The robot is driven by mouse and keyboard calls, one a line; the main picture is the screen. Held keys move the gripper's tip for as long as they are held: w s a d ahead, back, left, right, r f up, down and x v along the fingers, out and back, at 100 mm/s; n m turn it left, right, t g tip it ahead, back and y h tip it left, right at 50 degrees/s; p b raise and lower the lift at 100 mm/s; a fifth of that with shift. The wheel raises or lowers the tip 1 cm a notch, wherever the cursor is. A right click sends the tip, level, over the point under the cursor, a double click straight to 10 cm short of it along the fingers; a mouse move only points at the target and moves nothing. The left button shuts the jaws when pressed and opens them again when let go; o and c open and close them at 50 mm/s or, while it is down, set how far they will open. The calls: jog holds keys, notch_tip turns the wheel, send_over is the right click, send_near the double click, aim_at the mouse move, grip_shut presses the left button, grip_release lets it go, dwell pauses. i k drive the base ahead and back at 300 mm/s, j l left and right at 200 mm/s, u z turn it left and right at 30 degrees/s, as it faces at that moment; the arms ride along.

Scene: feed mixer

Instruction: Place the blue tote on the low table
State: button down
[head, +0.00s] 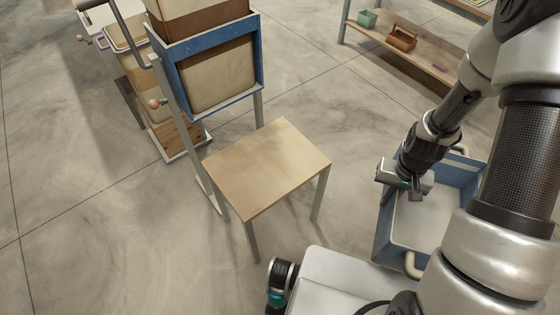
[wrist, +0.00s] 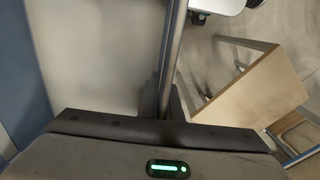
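The blue tote (head: 383,228), with a pale inside and beige handles, is at the right in the head view, partly hidden by my arm. My gripper (head: 412,190) is at its left wall. In the wrist view the fingers of my gripper (wrist: 165,103) are closed on either side of the tote's thin rim (wrist: 172,50), with the pale inside to the left. The low table (head: 268,165), with a bare light wooden top and grey legs, stands to the left of the tote, apart from it. Its top also shows in the wrist view (wrist: 255,92).
A blue-framed stand (head: 212,108) with beige bins rises right behind the table. A cart (head: 130,75) stands at the back left. Floor is open between table and tote.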

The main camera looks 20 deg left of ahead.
aim_at(265, 162)
jog(key=i+l+u, duration=0.1)
jog(key=u, duration=0.3)
jog(key=i+l+u, duration=0.1)
jog(key=u, duration=0.3)
jog(key=i+l+u, duration=0.25)
jog(key=u, duration=0.2)
jog(key=i+l+u, duration=0.15)
jog(key=u, duration=0.2)
jog(key=i+l+u, duration=0.15)
jog(key=u, duration=0.15)
jog(key=k+l, duration=0.05)
jog(key=l, duration=0.05)
